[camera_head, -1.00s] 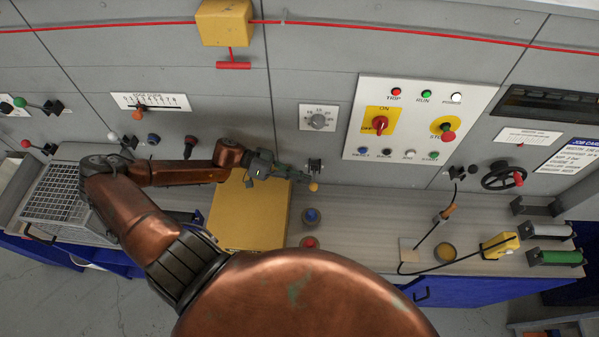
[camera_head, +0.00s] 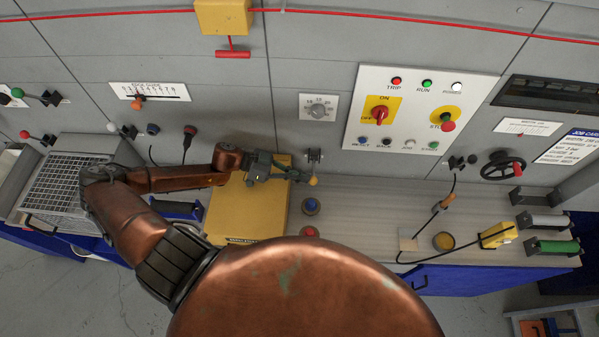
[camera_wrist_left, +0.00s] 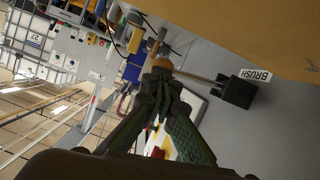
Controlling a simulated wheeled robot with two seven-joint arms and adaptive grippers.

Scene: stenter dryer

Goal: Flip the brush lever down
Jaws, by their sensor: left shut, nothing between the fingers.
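The brush lever has an orange-yellow knob (camera_head: 313,181) and a dark bracket on the grey machine front. In the left wrist view its knob (camera_wrist_left: 162,63) sits at the fingertips, with a rod running to a black block (camera_wrist_left: 237,92) beside a BRUSH label (camera_wrist_left: 255,75). My left gripper (camera_head: 304,177) reaches in from the left, its fingers shut and empty, with the tips right at the knob. Whether they touch it I cannot tell. In the head view the knob shows below its bracket. My right gripper is not in view.
A yellow box (camera_head: 240,218) lies on the bench under my left gripper. A blue button (camera_head: 311,206) and a red button (camera_head: 309,232) stand just below the lever. The white control panel (camera_head: 420,110) is to the right. Bare bench (camera_head: 365,208) lies right of the buttons.

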